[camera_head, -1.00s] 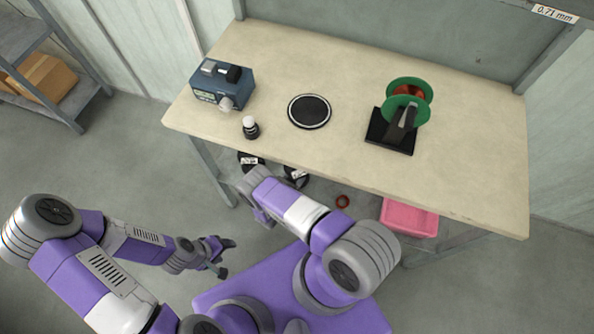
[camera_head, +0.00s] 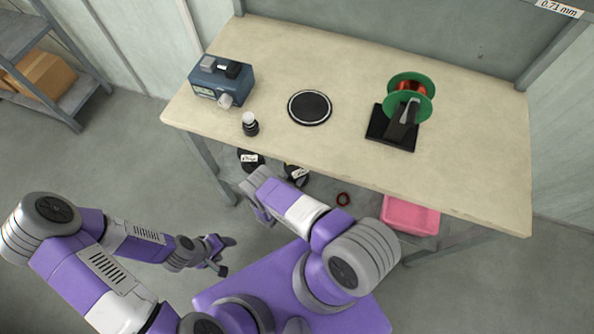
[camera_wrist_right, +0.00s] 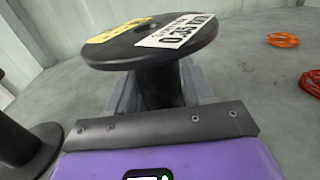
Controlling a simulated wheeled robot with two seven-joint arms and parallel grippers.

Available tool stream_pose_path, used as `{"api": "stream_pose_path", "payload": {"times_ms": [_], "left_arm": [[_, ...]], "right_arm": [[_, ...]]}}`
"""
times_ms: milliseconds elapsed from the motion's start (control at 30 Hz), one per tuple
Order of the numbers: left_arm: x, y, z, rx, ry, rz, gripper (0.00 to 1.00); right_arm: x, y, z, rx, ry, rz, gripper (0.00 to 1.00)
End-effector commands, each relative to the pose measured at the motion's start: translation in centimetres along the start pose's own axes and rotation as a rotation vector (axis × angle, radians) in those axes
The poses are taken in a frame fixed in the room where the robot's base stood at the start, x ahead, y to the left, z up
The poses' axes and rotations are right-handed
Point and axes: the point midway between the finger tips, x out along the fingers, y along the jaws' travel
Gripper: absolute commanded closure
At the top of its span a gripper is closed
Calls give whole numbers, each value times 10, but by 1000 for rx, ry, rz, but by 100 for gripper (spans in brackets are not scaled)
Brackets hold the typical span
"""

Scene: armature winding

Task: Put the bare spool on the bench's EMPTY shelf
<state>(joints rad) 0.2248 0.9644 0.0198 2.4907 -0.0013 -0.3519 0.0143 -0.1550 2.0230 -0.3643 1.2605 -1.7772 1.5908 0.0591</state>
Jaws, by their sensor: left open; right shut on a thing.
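In the right wrist view, my right gripper (camera_wrist_right: 160,88) is shut on the core of a black spool (camera_wrist_right: 150,45). The core looks bare, and the top flange has a yellow label and a white one reading about 0.355 mm. In the head view, a black labelled spool (camera_head: 296,175) shows below the bench's front edge, partly hidden by my right arm; it appears to be the held one. Another black spool (camera_head: 250,160) is left of it.
On the benchtop are a blue device (camera_head: 222,80), a small bottle (camera_head: 250,125), a black round pad (camera_head: 310,107) and a green spool (camera_head: 410,95) on a black stand. Below are a red ring (camera_head: 343,199) and a pink bin (camera_head: 410,215). Orange-red rings (camera_wrist_right: 283,40) show in the wrist view.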

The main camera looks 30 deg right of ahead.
Motion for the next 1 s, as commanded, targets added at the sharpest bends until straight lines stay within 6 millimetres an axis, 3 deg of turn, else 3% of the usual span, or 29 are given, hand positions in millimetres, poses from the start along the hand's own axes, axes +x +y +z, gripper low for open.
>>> {"api": "stream_pose_path", "payload": {"times_ms": [133, 167, 333, 667, 1000], "left_arm": [[0, 0, 0, 0, 0, 0, 41], [0, 0, 0, 0, 0, 0, 41], [0, 0, 0, 0, 0, 0, 41], [0, 0, 0, 0, 0, 0, 41], [1, 0, 0, 0, 0, 0, 41]], "right_arm": [[0, 0, -3, -1, -1, 0, 89], [0, 0, -3, -1, -1, 1, 48], [0, 0, -3, -1, -1, 1, 22], [-2, 0, -3, -1, 1, 1, 19], [-55, -1, -4, 0, 3, -1, 19]]}}
